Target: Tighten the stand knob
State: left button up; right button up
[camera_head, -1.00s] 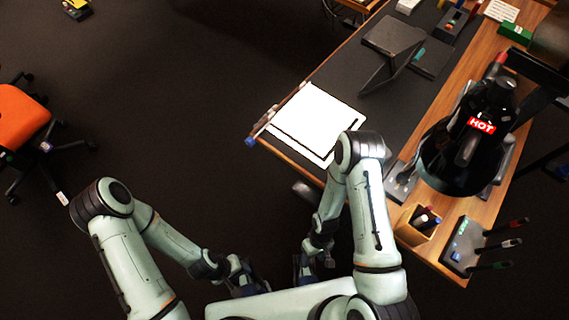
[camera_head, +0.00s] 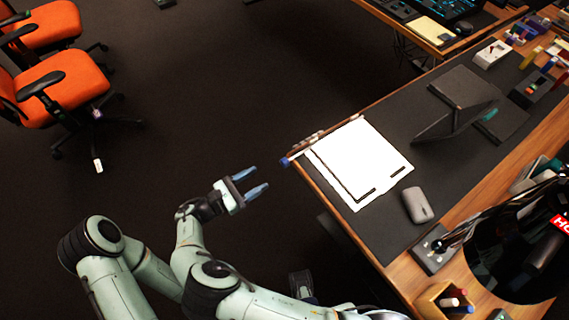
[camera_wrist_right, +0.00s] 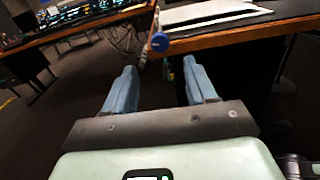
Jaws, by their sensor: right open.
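A small blue knob (camera_head: 284,161) sits at the left corner of the desk, at the end of a thin rod beside white sheets (camera_head: 358,165). The blue knob also shows in the right wrist view (camera_wrist_right: 159,43), beyond and between my fingertips. A dark folding stand (camera_head: 462,103) is on the desk mat; no knob on it can be made out. My right gripper (camera_head: 261,178) is open and empty, to the left of the blue knob and apart from it. It also shows open in the right wrist view (camera_wrist_right: 160,68). My left gripper cannot be clearly made out; its arm is at the lower left.
A grey mouse (camera_head: 417,205), a black kettle (camera_head: 515,255) and a pen box (camera_head: 445,300) are on the desk's near side. Orange chairs (camera_head: 62,88) stand at the far left. A second desk (camera_head: 405,25) is behind.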

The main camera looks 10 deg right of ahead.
aim_at(282, 165)
jog(key=x, duration=1)
jog(key=shift+w+d+f+p, duration=0.1)
jog(key=shift+w+d+p, duration=0.05)
jog(key=shift+d+p, duration=0.2)
grip_shut()
